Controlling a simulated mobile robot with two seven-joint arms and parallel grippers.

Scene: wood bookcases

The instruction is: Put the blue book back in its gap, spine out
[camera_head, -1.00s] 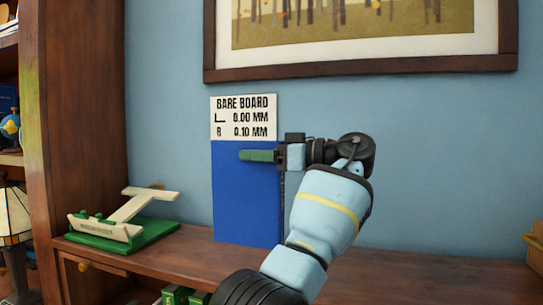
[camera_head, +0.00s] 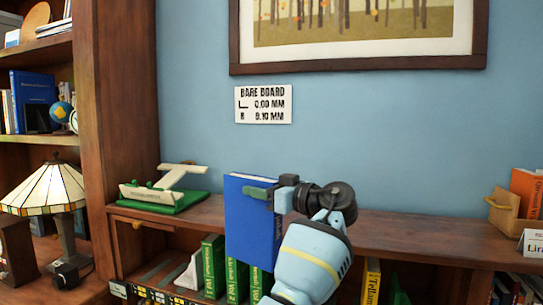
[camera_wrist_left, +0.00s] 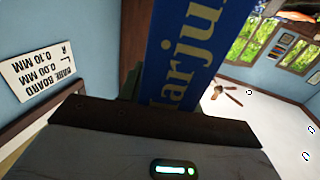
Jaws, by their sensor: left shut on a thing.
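The blue book (camera_head: 247,222) is upright in the head view, in front of the low bookcase, its cover facing me and its lettered edge towards the right. My left gripper (camera_head: 262,190) is shut on its upper part, with a green finger across the cover. In the left wrist view the book's blue spine (camera_wrist_left: 190,50) shows large pale letters, partly cut off. Green volumes (camera_head: 213,266) stand in the low bookcase, partly behind the book. Whether a gap lies behind the book is hidden. My right gripper is not in view.
A white-and-green model (camera_head: 160,192) stands on the bookcase top (camera_head: 400,236) at the left. A wooden box (camera_head: 505,210) with an orange book is at the right. A stained-glass lamp (camera_head: 45,192) stands far left. A yellow book (camera_head: 371,283) is on the shelf right of my arm.

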